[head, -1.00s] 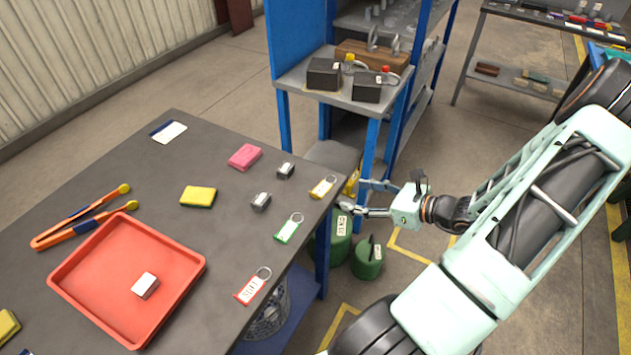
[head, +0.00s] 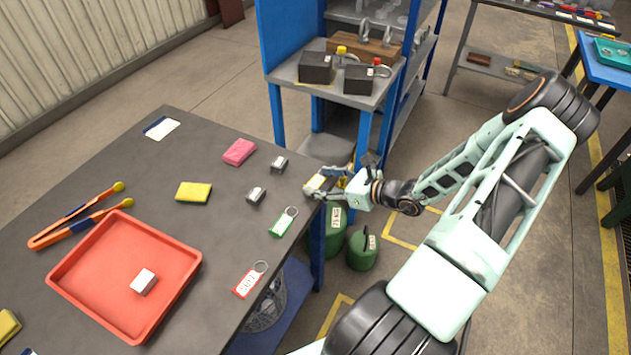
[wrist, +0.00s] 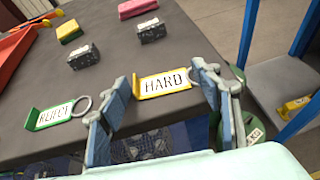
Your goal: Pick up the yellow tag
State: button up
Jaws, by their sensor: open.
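The yellow tag (wrist: 165,83) lies at the table's edge with its white label reading HARD upright in the wrist view. In the head view the yellow tag (head: 316,183) is partly hidden by my gripper (head: 325,184). In the wrist view my gripper (wrist: 162,115) is open, with one finger on each side of the tag's near part. The tag sits between and just beyond the fingers. I cannot tell whether either finger touches it.
A green REJECT tag (wrist: 50,116) with a ring lies left of the gripper. A red tag (head: 249,280), small dark blocks (head: 256,195), a yellow sponge (head: 193,192) and a red tray (head: 60,279) are on the table. A blue-framed shelf (head: 277,130) stands behind.

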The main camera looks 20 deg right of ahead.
jog(key=c, duration=0.6)
